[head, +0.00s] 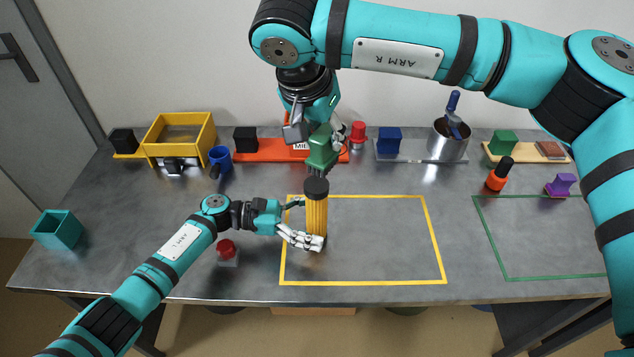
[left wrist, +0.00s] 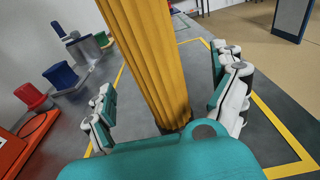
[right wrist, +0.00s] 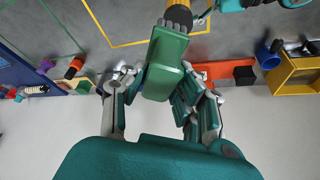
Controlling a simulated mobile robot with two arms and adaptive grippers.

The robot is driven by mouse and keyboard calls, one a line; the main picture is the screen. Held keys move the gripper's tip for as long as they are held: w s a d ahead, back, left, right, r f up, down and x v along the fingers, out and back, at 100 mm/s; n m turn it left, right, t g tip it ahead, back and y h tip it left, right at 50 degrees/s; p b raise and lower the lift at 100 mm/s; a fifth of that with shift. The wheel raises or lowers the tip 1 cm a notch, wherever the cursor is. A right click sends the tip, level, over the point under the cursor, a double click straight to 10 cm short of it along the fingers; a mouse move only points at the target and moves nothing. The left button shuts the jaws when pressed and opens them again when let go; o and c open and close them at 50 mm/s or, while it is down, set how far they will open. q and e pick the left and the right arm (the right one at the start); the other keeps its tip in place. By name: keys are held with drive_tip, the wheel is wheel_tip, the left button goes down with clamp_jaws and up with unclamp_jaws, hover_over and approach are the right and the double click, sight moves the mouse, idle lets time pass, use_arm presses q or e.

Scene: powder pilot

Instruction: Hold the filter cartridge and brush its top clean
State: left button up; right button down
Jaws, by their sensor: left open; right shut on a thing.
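The filter cartridge (head: 316,218), a yellow pleated cylinder with a black top, stands upright inside the yellow outline. It also fills the middle of the left wrist view (left wrist: 148,55). My left gripper (head: 308,222) is open, its fingers on either side of the cartridge low down. My right gripper (right wrist: 160,98) is shut on the green brush (head: 322,147), which shows large in the right wrist view (right wrist: 163,62). The brush's dark bristles point down just over the cartridge's black top. I cannot tell whether they touch it.
A red button (head: 227,249) is near my left forearm. Along the back stand a yellow bin (head: 180,133), a blue cup (head: 220,158), an orange tray (head: 262,153) and a metal pot (head: 448,143). The yellow-outlined area (head: 444,262) is bare right of the cartridge.

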use_arm(q)
drive_tip(key=shift+a+r, duration=0.2)
drive_tip(key=shift+a, duration=1.5)
drive_tip(key=shift+a+r, duration=0.15)
drive_tip(key=shift+a, duration=1.5)
drive_tip(key=a, duration=0.8)
drive_tip(key=a+r, duration=0.1)
drive_tip(key=a, duration=0.3)
